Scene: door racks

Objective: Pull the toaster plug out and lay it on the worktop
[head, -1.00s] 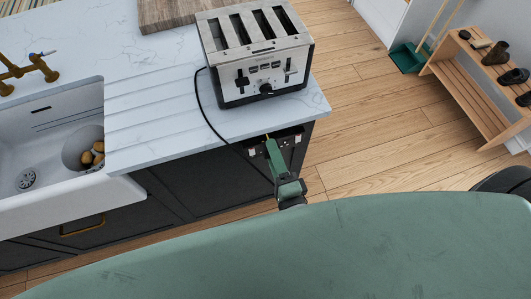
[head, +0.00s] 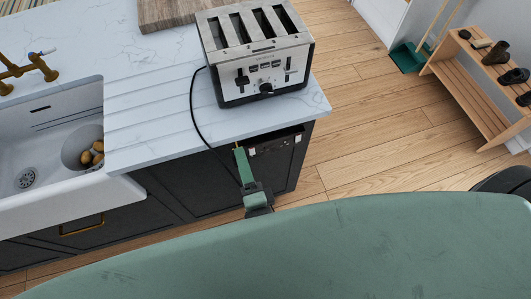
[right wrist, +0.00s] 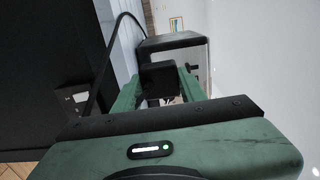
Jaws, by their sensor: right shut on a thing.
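The toaster (head: 262,82), silver with four slots, stands on the white worktop (head: 160,120) near its right corner. It also shows in the right wrist view (right wrist: 176,41). Its black cord (head: 194,120) hangs over the front edge. My right gripper (head: 241,151) is just in front of the worktop's front edge. In the right wrist view it is shut on the black plug (right wrist: 158,77), between its green fingers. The socket plate (right wrist: 76,100) shows to the left, apart from the plug. The head view hides the plug. My left gripper is not in view.
A white sink (head: 55,150) with a brass tap (head: 30,68) lies left of the grooved worktop. A wooden board (head: 185,12) lies behind the toaster. Dark cabinets (head: 185,180) stand below. Bare worktop lies left of the toaster. A wooden rack (head: 475,85) stands at right.

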